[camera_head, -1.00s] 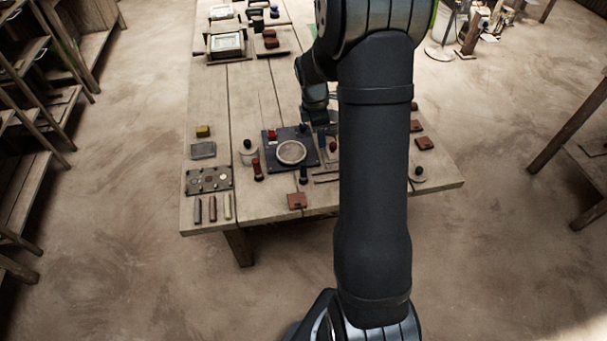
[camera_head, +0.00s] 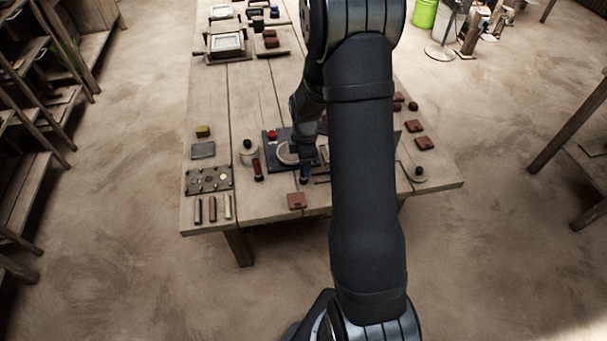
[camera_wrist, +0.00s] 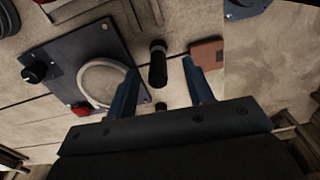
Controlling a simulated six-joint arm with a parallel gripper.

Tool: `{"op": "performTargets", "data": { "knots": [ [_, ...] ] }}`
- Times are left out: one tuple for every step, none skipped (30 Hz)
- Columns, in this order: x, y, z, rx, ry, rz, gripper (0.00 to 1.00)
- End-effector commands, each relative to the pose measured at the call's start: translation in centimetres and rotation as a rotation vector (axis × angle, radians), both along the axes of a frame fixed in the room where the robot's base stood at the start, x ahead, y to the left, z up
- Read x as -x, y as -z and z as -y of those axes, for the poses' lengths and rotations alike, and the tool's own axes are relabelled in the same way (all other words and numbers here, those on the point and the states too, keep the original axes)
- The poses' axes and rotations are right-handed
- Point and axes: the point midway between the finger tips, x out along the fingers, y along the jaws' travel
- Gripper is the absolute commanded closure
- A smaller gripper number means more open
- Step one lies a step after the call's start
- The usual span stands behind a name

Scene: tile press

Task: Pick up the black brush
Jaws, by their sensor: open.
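The black brush (camera_wrist: 157,68) is a short dark cylinder with a round end. In the wrist view it shows in the gap between my gripper's two fingertips (camera_wrist: 160,68), beside the edge of the dark plate. My gripper is open, with a finger on either side of the brush in the picture and space at both sides. I cannot tell how far above it the fingers are. In the head view my gripper (camera_head: 308,163) is low over the table's near part, and the brush is hard to separate from it.
A dark plate with a pale ring (camera_wrist: 101,83) and a red knob (camera_wrist: 81,110) lies beside the brush. A red-brown tile (camera_head: 297,200) is close by on the near side. A red-and-black handled tool (camera_head: 257,170) stands to the left.

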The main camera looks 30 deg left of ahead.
Motion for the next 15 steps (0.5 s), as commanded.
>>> {"op": "performTargets", "data": {
  "knots": [
    [0.0, 0.3, 0.0, 0.0, 0.0, 0.0, 0.53],
    [0.0, 0.4, 0.0, -0.001, 0.0, 0.001, 0.53],
    [0.0, 0.6, 0.0, -0.001, 0.0, 0.001, 0.53],
    [0.0, 0.7, 0.0, 0.0, 0.0, 0.0, 0.53],
    [0.0, 0.9, -0.1, 0.0, 0.0, 0.0, 0.53],
    [0.0, 1.4, -0.1, 0.001, 0.0, -0.001, 0.53],
    [0.1, 1.7, -0.2, 0.001, -0.001, -0.001, 0.53],
    [0.0, 2.1, -0.3, 0.001, -0.001, -0.001, 0.53],
    [0.1, 2.7, -0.4, 0.001, -0.001, -0.001, 0.53],
    [0.1, 3.2, -0.4, 0.002, -0.001, -0.002, 0.53],
    [0.1, 3.6, -0.5, 0.001, -0.001, -0.001, 0.53],
    [0.0, 4.1, -0.6, 0.001, -0.001, -0.001, 0.53],
    [0.0, 4.5, -0.5, 0.001, -0.001, -0.001, 0.53],
    [0.0, 4.8, -0.5, 0.001, -0.001, -0.001, 0.53],
    [0.0, 5.1, -0.5, 0.001, -0.001, 0.0, 0.53]
  ]
}}
